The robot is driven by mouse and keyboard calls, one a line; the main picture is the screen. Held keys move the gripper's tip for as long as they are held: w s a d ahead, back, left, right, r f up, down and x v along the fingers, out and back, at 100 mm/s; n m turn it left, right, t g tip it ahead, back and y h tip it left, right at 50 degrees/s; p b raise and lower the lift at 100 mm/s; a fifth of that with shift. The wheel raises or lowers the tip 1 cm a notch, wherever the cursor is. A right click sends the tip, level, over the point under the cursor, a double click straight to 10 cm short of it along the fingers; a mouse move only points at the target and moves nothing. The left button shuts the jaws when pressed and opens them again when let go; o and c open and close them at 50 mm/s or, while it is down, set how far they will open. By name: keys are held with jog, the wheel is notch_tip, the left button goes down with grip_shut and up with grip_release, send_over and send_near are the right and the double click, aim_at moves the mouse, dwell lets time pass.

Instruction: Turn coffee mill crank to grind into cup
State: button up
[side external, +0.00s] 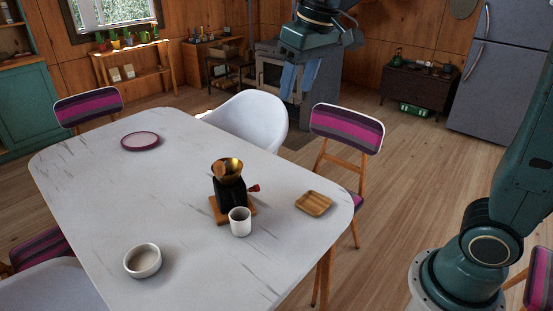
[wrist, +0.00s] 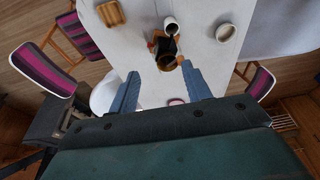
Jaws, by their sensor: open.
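The coffee mill (side external: 229,190) has a black body, a brass funnel top and a wooden base, and stands upright on the white table (side external: 95,190). A red-tipped handle (side external: 253,188), seemingly its crank, sticks out on its right. The white cup (side external: 240,222) stands close in front of the mill; it also shows in the wrist view (wrist: 171,25). My gripper (side external: 297,82) is open and empty, raised high behind the table and apart from the mill. In the wrist view the mill (wrist: 166,50) appears beyond and between the two blue fingers.
A small square wooden tray (side external: 314,203) lies right of the mill. A white bowl (side external: 142,260) stands at the front left and a purple-rimmed plate (side external: 140,141) at the back left. Chairs surround the table, including a white one (side external: 250,121) at the back. The left middle of the tabletop is clear.

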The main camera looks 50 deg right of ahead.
jog(key=w+a+f+g, duration=0.1)
jog(key=w+f, duration=0.1)
jog(key=w, duration=0.4)
jog(key=w+a+f+g, duration=0.1)
jog(key=w+a, duration=0.1)
jog(key=w, duration=0.3)
jog(key=g, duration=0.1)
send_over(218, 162)
notch_tip(218, 162, down, 8)
jog(key=shift+r, duration=0.2)
jog(key=shift+s+f, duration=0.1)
jog(key=shift+f, duration=0.05)
jog(key=shift+f, duration=6.8)
grip_shut()
